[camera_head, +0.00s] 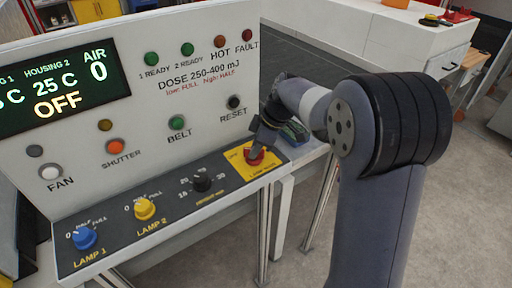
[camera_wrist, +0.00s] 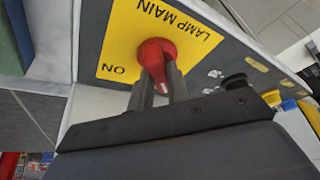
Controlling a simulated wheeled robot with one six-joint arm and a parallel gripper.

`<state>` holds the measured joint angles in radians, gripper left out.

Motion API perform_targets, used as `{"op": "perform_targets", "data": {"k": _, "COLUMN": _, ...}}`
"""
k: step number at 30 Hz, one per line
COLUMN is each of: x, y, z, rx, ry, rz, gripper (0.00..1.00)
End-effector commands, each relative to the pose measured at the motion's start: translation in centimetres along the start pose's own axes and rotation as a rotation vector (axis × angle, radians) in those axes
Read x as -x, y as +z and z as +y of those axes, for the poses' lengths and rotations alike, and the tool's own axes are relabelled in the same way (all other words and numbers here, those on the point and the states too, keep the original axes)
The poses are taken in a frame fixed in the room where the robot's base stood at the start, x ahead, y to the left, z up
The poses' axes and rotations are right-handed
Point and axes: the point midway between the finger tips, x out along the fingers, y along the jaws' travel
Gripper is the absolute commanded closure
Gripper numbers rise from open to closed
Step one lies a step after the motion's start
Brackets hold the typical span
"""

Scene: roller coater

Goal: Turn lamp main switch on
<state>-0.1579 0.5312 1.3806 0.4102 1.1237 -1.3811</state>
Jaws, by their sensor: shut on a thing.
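The lamp main switch is a red rotary knob (camera_head: 254,156) on a yellow plate at the right end of the sloped control panel. In the wrist view the red knob (camera_wrist: 155,52) sits between the two fingers of my gripper (camera_wrist: 163,85), which is shut on it. ON and LAMP MAIN show on the yellow plate (camera_wrist: 120,35); OFF shows at the knob's upper left in the head view. A white mark shows low on the knob, partly between the fingers; I cannot tell exactly which label it points to.
Left of the switch are a black knob (camera_head: 201,182), the yellow LAMP 2 knob (camera_head: 145,208) and the blue LAMP 1 knob (camera_head: 84,238). Above stands an upright panel with buttons and a display (camera_head: 62,85) reading OFF. A dark conveyor (camera_head: 305,62) lies behind.

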Motion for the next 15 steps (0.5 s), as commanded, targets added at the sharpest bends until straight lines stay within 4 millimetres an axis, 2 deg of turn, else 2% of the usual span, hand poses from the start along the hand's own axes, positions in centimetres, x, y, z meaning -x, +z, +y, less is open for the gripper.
{"op": "perform_targets", "data": {"k": 8, "x": -0.04, "y": 0.0, "z": -0.05, "rx": -0.044, "ry": 0.02, "rz": 0.0, "gripper": 1.0}}
{"op": "perform_targets", "data": {"k": 15, "x": -0.14, "y": 0.0, "z": -0.16, "rx": -0.182, "ry": 0.08, "rz": 0.001, "gripper": 1.0}}
